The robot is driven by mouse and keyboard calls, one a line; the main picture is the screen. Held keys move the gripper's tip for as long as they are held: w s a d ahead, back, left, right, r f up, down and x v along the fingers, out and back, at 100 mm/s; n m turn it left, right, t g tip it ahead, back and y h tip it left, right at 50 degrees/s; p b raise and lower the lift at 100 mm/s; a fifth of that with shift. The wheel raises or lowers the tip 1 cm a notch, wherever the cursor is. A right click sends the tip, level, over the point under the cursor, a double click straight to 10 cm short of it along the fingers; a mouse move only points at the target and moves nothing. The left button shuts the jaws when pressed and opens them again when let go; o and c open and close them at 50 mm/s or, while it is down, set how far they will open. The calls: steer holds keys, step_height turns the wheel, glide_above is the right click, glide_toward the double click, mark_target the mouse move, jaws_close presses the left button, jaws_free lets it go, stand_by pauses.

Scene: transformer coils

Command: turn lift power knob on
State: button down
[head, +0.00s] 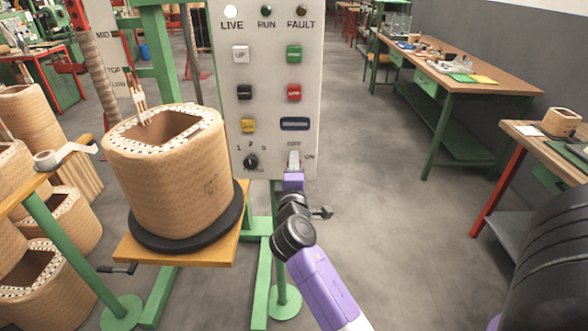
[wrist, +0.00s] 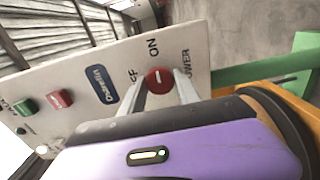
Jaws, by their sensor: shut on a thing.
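The power knob (wrist: 159,80) is a round red knob with a white line, on the pale control panel (wrist: 70,70). The wrist view shows "OFF", "ON" and "POWER" lettered around it. Its white line lies nearly level in that view, roughly toward the "OFF" side rather than "ON". My gripper (wrist: 158,84) has one finger on each side of the knob and is shut on it. In the head view my gripper (head: 294,162) is at the panel's lower right corner and covers the knob.
The panel (head: 268,75) also carries lamps, several coloured buttons and a black selector knob (head: 251,162). To the left, a wound coil (head: 165,170) stands on a black disc on a wooden platform (head: 190,255). A workbench (head: 470,85) is at the right. Floor between is clear.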

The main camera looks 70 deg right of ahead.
steer(key=shift+f, duration=0.1)
steer(key=c, duration=0.9)
jaws_free()
steer(key=shift+a, duration=0.1)
steer(key=b+v, duration=0.1)
steer(key=v, duration=0.6)
steer(key=shift+s+a, duration=0.15)
steer(key=shift+a, duration=0.1)
